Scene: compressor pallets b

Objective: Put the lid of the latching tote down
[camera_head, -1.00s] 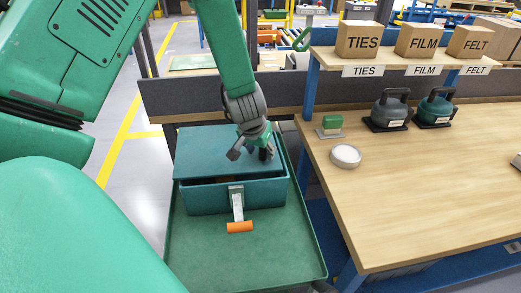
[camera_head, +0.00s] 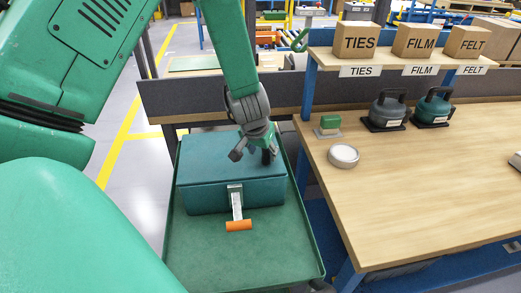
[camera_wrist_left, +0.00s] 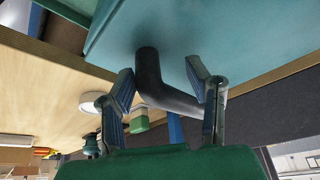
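The teal latching tote (camera_head: 205,200) stands on a green tray (camera_head: 190,262). Its lid (camera_head: 205,158) lies flat on the tote, with no gap showing along the front. A latch with an orange grip (camera_head: 239,225) hangs out at the tote's front. My left gripper (camera_head: 253,153) is at the lid's right side. In the left wrist view the fingers of my left gripper (camera_wrist_left: 166,88) stand apart on either side of the lid's dark bent handle (camera_wrist_left: 150,75). The handle lies nearer the right finger; contact is unclear. My right gripper is not in view.
A wooden workbench (camera_head: 420,200) stands to the right, with a round white disc (camera_head: 343,156), a green-topped block (camera_head: 329,124) and two dark handled units near its back. Boxes marked TIES, FILM and FELT sit on its shelf. A grey partition (camera_head: 180,101) runs behind the tote.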

